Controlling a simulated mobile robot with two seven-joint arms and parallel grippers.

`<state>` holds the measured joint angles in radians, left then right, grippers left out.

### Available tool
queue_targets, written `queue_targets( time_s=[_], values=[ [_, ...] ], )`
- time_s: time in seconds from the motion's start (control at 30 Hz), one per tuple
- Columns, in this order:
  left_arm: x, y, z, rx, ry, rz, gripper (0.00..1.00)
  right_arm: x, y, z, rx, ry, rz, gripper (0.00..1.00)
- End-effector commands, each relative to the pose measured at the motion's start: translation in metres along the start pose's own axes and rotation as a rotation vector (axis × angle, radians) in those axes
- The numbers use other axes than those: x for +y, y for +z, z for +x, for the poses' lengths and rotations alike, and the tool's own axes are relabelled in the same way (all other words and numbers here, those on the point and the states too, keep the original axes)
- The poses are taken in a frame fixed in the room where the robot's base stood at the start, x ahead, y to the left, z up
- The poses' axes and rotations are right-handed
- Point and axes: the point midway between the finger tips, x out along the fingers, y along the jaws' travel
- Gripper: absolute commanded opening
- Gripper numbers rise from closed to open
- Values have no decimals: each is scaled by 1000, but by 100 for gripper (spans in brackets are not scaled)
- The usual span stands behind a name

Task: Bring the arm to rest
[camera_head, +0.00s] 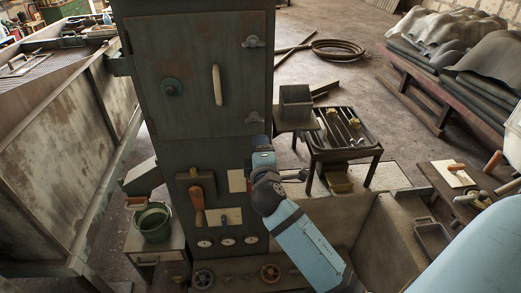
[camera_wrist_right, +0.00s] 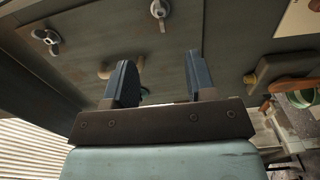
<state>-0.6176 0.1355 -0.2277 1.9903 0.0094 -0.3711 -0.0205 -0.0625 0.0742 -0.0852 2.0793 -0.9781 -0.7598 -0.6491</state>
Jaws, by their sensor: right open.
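My right arm (camera_head: 312,246) comes in from the lower right of the head view and reaches up to the front of a tall dark green cabinet (camera_head: 200,30). Its gripper (camera_head: 261,143) is near the cabinet's right edge, below the door. In the right wrist view the two dark blue fingers of the gripper (camera_wrist_right: 158,80) stand apart with nothing held between them. The cabinet face lies behind them; I cannot tell how close. My left gripper is not in view.
A lever with an orange-brown handle (camera_head: 197,206) sticks out left of my arm. A pale door handle (camera_head: 217,85) is above. A tool table (camera_head: 345,153) stands to the right, and a green bucket (camera_head: 153,222) is on a stand at left.

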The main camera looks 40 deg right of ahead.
Motion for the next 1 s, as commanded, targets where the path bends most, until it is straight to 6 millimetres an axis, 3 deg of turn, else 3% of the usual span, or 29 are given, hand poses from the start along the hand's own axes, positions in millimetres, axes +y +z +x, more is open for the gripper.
queue_targets(
  time_s=[0.3, 0.37, 0.47, 0.57, 0.7, 0.8, 0.9, 1.0],
  values=[
    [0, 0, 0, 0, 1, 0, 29, -2, 0, -1, 3, -4, 3, 51],
    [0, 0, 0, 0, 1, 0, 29, -10, -2, -4, 20, -23, 20, 51],
    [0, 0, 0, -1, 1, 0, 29, -43, -8, -19, 84, -102, 102, 51],
    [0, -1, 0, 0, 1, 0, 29, -97, -18, -52, 178, -250, 261, 51],
    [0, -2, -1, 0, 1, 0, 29, -177, -27, -122, 264, -521, 570, 51],
    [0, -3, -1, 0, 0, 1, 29, -220, -27, -175, 266, -706, 794, 51],
    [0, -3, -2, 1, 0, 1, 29, -248, -23, -221, 232, -853, 985, 51],
    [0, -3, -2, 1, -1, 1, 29, -264, -20, -253, 191, -948, 1122, 51]
  ],
)
